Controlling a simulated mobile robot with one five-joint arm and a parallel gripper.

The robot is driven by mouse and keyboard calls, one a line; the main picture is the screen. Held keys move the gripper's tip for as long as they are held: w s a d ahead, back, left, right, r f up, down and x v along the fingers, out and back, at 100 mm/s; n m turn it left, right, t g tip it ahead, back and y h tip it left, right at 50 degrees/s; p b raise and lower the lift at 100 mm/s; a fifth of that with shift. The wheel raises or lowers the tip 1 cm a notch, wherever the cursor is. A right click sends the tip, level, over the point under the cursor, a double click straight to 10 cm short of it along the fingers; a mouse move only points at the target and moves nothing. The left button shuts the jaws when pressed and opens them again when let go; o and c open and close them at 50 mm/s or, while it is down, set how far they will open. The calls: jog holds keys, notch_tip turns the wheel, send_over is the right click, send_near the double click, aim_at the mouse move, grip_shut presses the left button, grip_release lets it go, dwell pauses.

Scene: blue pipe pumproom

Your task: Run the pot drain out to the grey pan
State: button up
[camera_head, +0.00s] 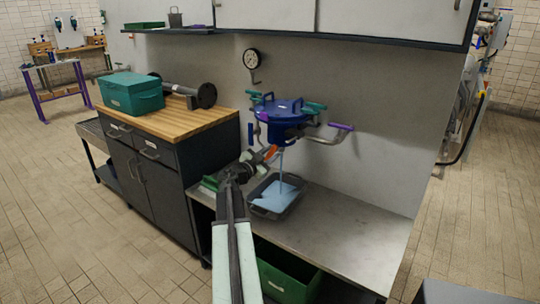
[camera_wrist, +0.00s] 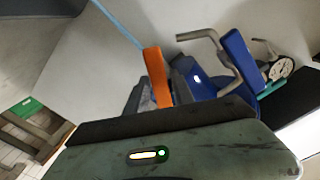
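The blue pot (camera_head: 284,112) is mounted at the wall above the steel bench, with pipes and handles around it. The stream shows in the wrist view (camera_wrist: 117,22). The drain's orange handle (camera_head: 271,152) is below the pot's left side and large in the wrist view (camera_wrist: 157,76). My gripper (camera_head: 262,158) is close beside this handle. Its fingertips are too small or hidden to tell whether they grip it.
A wooden-topped cabinet (camera_head: 185,122) with a teal toolbox (camera_head: 132,92) and a dark flanged pipe (camera_head: 185,90) stands left. A gauge (camera_head: 251,59) is on the wall. A green crate (camera_head: 288,280) is below the bench. The bench's right part (camera_head: 350,230) is clear.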

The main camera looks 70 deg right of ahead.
grip_shut()
jog(key=shift+n, duration=3.1)
grip_release()
jog(key=shift+w, duration=0.1)
